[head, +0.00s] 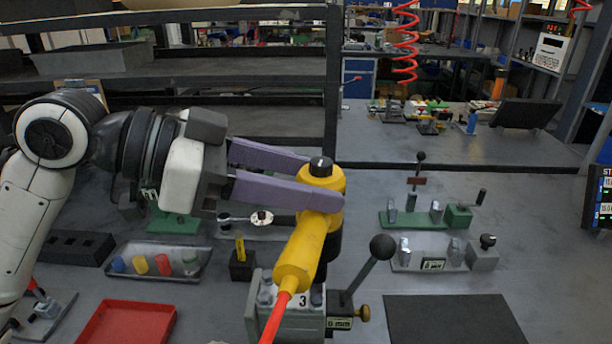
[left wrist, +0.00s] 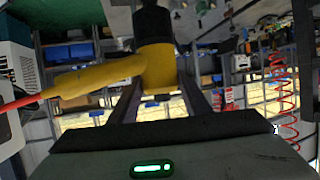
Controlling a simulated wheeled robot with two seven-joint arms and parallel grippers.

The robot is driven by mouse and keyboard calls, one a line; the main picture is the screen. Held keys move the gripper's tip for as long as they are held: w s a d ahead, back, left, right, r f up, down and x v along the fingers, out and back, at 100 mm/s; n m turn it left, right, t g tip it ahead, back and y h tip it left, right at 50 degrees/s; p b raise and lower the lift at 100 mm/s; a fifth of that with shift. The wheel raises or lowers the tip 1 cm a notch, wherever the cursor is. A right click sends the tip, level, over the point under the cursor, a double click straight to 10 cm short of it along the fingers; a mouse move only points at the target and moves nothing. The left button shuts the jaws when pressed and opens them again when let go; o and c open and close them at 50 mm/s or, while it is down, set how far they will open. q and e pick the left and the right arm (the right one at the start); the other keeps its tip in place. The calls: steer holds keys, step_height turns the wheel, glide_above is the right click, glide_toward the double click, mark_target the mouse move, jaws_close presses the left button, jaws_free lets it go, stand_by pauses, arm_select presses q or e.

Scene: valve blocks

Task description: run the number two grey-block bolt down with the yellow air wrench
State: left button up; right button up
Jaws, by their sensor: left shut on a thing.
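My left gripper (head: 322,184) is shut on the yellow air wrench (head: 306,246) near its black-capped top. The wrench is roughly upright, with its handle and red hose pointing to the front. In the left wrist view the wrench (left wrist: 156,68) sits between the two fingers. The grey block (head: 290,325) stands at the front middle, with a "3" label, a black-knobbed lever and a plate reading "mm". The wrench's dark nose is over this block; whether it touches a bolt cannot be told. One bolt (head: 265,288) shows at the block's left; the wrench hides others. My right gripper is out of view.
A tray with coloured pieces (head: 192,273) and a red tray (head: 92,338) lie left. A small dark holder (head: 242,268) stands close behind the block. Green-based (head: 405,219) and grey (head: 427,262) fixtures stand right, behind a bare dark mat (head: 450,320).

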arm_select(q)
steer(key=shift+r+p, duration=0.3)
steer(key=shift+p, duration=0.05)
stand_by(0.6)
steer(key=shift+f, duration=0.7)
stand_by(3.4)
steer(key=shift+r+p, duration=0.15)
steer(key=shift+p, duration=0.25)
steer(key=shift+r+p, duration=0.5)
steer(key=shift+r, duration=3.15)
